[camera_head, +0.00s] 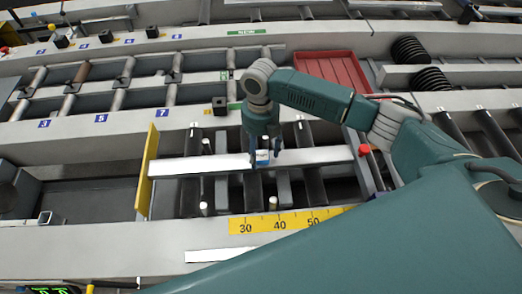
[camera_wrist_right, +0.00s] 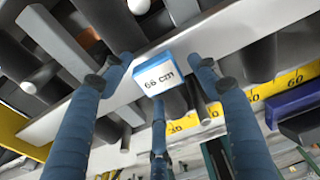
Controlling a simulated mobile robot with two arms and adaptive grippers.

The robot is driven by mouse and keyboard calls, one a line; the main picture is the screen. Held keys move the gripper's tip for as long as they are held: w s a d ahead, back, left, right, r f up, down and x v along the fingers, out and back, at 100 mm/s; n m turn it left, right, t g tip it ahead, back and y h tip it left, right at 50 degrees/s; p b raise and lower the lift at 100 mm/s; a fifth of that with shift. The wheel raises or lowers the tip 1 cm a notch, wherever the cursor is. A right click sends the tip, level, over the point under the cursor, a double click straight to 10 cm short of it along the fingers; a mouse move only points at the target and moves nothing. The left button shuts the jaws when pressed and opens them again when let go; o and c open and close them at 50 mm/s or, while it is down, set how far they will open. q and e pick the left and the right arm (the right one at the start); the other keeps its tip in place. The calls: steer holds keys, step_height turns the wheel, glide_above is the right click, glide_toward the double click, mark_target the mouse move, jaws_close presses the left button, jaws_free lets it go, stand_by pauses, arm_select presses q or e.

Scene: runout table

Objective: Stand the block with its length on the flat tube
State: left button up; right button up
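The block (camera_wrist_right: 158,77) is small and blue with a white face reading "66 cm". In the head view, the block (camera_head: 262,157) is at the flat tube, partly hidden by my fingers. The flat tube (camera_head: 205,165) is a long pale bar across the rollers; it also shows in the wrist view (camera_wrist_right: 225,35). My right gripper (camera_head: 265,158) points down over the tube, its fingers around the block. In the wrist view my right gripper (camera_wrist_right: 163,80) has its fingers spread, with the block between the tips; contact is unclear. My left gripper is not in view.
A yellow upright plate (camera_head: 147,170) stands at the tube's left end. A red knob (camera_head: 364,149) is near its right end. A yellow ruler strip (camera_head: 285,222) lies in front. A red tray (camera_head: 330,67) is at the back. Short white-topped posts (camera_head: 204,208) stand near the tube.

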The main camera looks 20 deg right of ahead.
mark_target(260, 151)
step_height(260, 151, up, 12)
steer(key=w+b, duration=0.1)
steer(key=b, duration=0.2)
steer(key=shift+w+d, duration=0.15)
stand_by(0.6)
